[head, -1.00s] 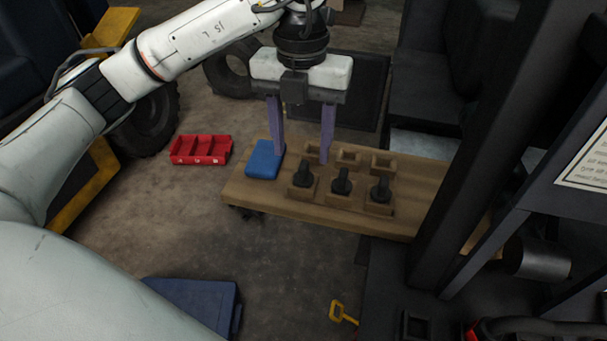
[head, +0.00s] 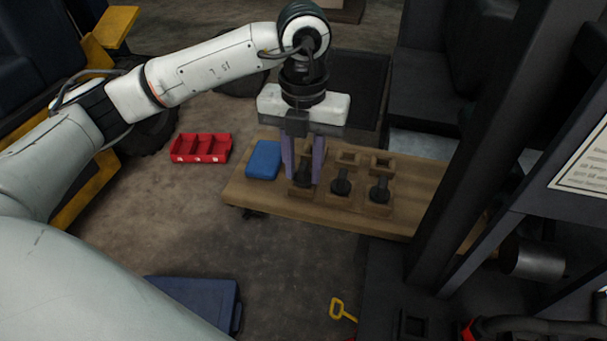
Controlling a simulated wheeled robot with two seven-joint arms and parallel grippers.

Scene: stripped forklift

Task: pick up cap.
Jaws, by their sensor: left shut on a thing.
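Several black caps with knobs stand in square wooden holders on the wooden board (head: 408,227). My left gripper (head: 304,180) points straight down at the leftmost cap (head: 304,178), its two purple fingers one on each side. It is shut on that cap, which still sits in or at its holder; the fingers hide part of both. The middle cap (head: 341,184) and the right cap (head: 380,191) stand upright in their holders, apart from the gripper. My right gripper is not in view.
A blue box (head: 264,160) lies on the board just left of the gripper. Empty wooden holders (head: 381,163) stand behind the caps. A red divided tray (head: 201,148) is on the floor to the left. A dark forklift post (head: 473,150) rises at the right.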

